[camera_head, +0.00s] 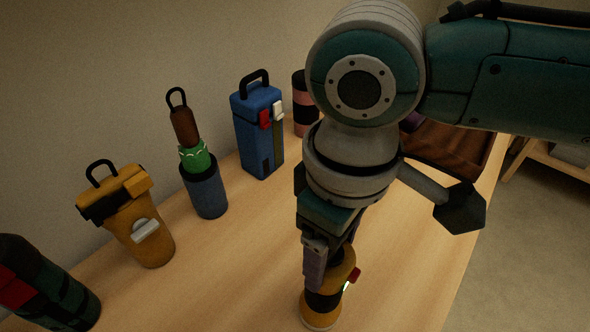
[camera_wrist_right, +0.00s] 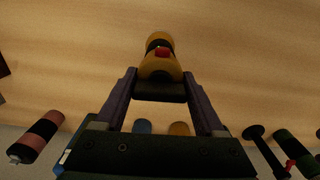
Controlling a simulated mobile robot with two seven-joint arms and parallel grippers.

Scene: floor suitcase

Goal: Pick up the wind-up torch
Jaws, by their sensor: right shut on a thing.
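What I take to be the wind-up torch (camera_head: 322,304) is a yellow cylinder with a black band, a red knob and a small green light. It is at the lower middle of the head view, upright over the wooden table. It also shows at the top centre of the wrist view (camera_wrist_right: 159,66). My right gripper (camera_head: 330,262) comes down from above and is shut on it, one finger on each side. The fingers hide part of its body. I cannot tell whether its base touches the table. My left gripper is not in view.
Along the wall stand a dark green and red object (camera_head: 45,290), a yellow canister with a silver lever (camera_head: 150,240), a blue-based green and brown lantern (camera_head: 206,192), a blue handled box (camera_head: 258,135) and a pink-black cylinder (camera_head: 304,110). A brown case (camera_head: 455,150) lies behind my arm.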

